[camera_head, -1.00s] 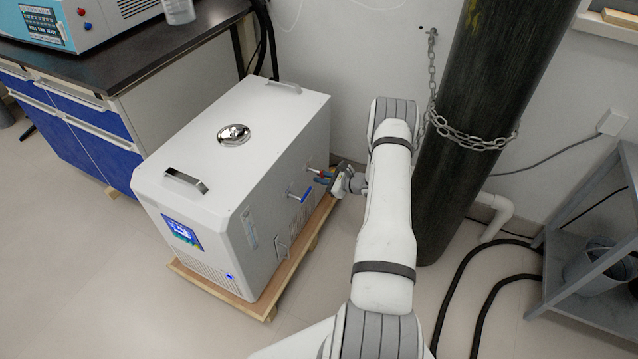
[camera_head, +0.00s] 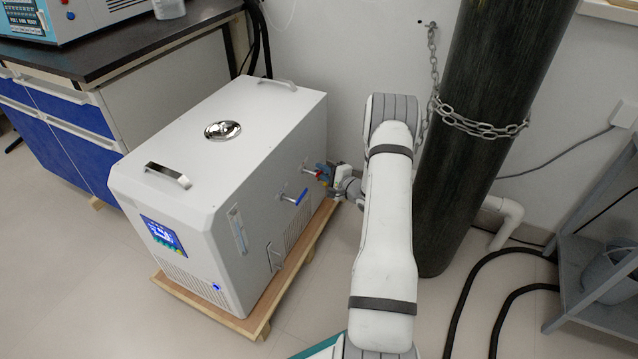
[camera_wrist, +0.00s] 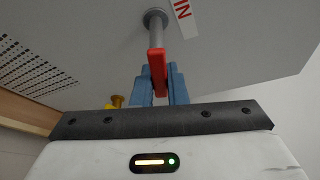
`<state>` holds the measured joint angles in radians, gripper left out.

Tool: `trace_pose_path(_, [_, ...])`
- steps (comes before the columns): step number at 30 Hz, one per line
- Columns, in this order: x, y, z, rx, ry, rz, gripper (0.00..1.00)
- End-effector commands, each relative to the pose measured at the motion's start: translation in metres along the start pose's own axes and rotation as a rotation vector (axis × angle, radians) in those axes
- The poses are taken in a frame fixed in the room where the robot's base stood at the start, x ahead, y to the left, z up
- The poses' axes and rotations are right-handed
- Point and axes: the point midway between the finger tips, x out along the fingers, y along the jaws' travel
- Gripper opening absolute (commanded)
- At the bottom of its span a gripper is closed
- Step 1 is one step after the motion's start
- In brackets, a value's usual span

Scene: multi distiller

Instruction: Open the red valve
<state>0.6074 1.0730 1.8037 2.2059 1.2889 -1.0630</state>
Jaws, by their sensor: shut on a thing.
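The red valve (camera_wrist: 157,70) has a flat red handle on a grey stem that comes out of the white machine's side. In the head view the red valve (camera_head: 311,171) shows small on the machine's right side, at the far end. My gripper (camera_wrist: 160,85) has its blue fingers on both sides of the red handle, shut on it. In the head view my gripper (camera_head: 327,174) is at the valve, partly hidden by its own wrist. A blue-handled valve (camera_head: 296,198) sits nearer on the same side, apart from my gripper.
The white machine (camera_head: 220,150) stands on a wooden pallet (camera_head: 250,325). A dark gas cylinder (camera_head: 480,150) with a chain (camera_head: 480,128) stands close right of my arm. A grey shelf (camera_head: 600,240) and black hoses (camera_head: 470,285) are further right. A lab bench (camera_head: 110,50) is at left.

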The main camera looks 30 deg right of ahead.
Motion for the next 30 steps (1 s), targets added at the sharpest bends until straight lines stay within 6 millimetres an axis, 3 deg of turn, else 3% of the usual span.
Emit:
trace_pose_path(1, [-0.001, 0.007, -0.002, -0.032, 0.002, -0.011, 0.0])
trace_pose_path(12, [-0.001, -0.004, 0.001, -0.242, 0.001, -0.096, 0.0])
trace_pose_path(30, [-0.001, -0.009, 0.003, -0.311, -0.001, -0.125, 0.0])
